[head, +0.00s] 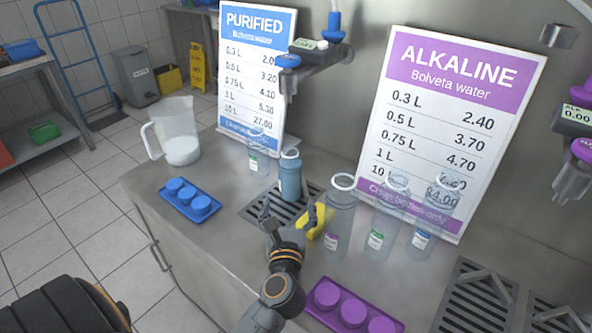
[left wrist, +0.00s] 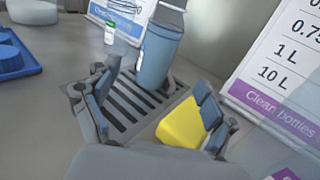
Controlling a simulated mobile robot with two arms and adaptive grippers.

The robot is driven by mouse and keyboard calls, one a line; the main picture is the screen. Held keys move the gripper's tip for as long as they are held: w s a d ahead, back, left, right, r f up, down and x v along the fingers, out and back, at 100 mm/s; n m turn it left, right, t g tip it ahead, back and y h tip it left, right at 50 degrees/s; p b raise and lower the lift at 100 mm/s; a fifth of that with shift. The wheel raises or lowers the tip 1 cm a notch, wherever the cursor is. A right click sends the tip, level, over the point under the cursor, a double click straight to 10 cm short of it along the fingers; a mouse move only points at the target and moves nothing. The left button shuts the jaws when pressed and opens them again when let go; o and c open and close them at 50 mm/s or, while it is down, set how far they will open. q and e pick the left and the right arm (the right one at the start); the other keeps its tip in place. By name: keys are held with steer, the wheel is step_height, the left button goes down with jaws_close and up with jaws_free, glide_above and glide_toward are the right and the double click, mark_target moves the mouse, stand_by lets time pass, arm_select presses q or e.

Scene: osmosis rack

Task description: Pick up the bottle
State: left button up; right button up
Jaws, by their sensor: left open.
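A blue bottle (head: 290,178) with a grey-blue cap stands upright on a dark drain grate under the left dispenser. It also shows in the left wrist view (left wrist: 160,50), straight ahead beyond the fingers. My left gripper (head: 291,212) is open and empty, low over the counter just in front of the bottle and apart from it. In the left wrist view the two fingers (left wrist: 155,95) are spread wide with the grate between them. A yellow block, perhaps a sponge (left wrist: 183,124), lies by the right finger; I cannot tell if they touch. My right gripper is out of view.
Several clear bottles (head: 340,215) with coloured labels stand to the right, and one (head: 258,155) behind left. A blue cap tray (head: 188,203), a purple cap tray (head: 352,310) and a jug (head: 176,130) share the counter. The dispenser nozzle (head: 288,80) hangs above.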

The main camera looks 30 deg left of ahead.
mark_target(290, 179)
arm_select(q)
steer(key=x, duration=0.6)
steer(key=shift+s+a+r+p, duration=0.1)
steer(key=shift+r+p, duration=0.05)
steer(key=shift+p, duration=0.2)
steer(key=shift+w+a, duration=0.15)
steer(key=shift+w, duration=0.15)
steer(key=shift+w+a, duration=0.1)
steer(key=shift+w, duration=0.05)
steer(key=x, duration=0.5)
steer(key=shift+w+p, duration=0.1)
steer(key=shift+p, duration=0.3)
steer(key=shift+c, duration=0.6)
steer(key=c, duration=1.6)
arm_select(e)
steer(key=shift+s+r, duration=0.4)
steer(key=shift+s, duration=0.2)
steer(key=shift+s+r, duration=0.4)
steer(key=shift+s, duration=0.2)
arm_select(q)
steer(key=shift+o, duration=0.2)
steer(key=shift+r, duration=0.1)
